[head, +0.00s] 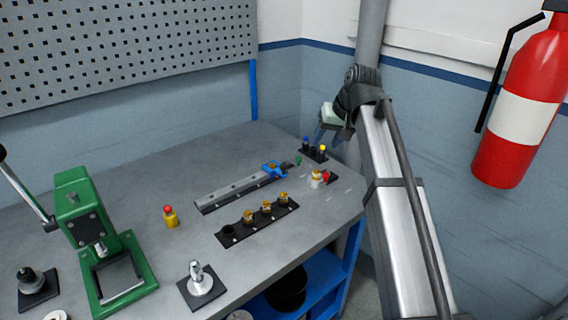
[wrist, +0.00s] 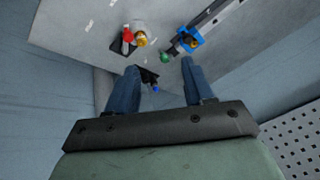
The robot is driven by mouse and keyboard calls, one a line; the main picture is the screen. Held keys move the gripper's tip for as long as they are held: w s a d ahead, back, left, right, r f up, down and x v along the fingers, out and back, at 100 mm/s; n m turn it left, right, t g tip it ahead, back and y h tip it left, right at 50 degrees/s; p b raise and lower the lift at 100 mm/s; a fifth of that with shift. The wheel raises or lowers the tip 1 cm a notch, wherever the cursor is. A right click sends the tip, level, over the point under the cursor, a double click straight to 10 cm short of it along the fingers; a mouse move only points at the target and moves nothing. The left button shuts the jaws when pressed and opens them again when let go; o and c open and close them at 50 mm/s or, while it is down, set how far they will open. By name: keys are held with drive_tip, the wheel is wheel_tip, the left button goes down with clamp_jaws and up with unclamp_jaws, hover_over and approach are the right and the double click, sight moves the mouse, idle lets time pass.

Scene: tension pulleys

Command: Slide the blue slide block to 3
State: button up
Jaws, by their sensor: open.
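The blue slide block (head: 275,169) sits at the far right end of a grey rail (head: 232,193) on the workbench. In the wrist view the blue slide block (wrist: 187,38) has a brass-coloured knob on top and lies beyond the right fingertip. The rail carries small marks, but I cannot read a 3. My gripper (head: 326,136) is above the back right of the bench, apart from the block. Its two blue fingers (wrist: 156,70) are spread, with nothing held between them. A green knob (wrist: 165,57) is close to the block, off the rail's end.
A black strip with several brass-topped posts (head: 257,223) lies in front of the rail. A red and brass fitting (head: 319,178) and a black base with blue and yellow posts (head: 314,151) stand right of it. A green press (head: 97,240) and yellow button (head: 170,217) are left.

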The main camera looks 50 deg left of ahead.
drive_tip(key=n+t+h, duration=0.1)
drive_tip(key=n+t, duration=0.1)
approach(283, 165)
drive_tip(key=w+v, duration=0.1)
drive_tip(key=v, duration=0.5)
drive_tip(key=x, duration=1.4)
drive_tip(key=shift+s+f, duration=0.2)
drive_tip(key=shift+s, duration=0.2)
drive_tip(key=shift+c, duration=0.2)
clamp_jaws()
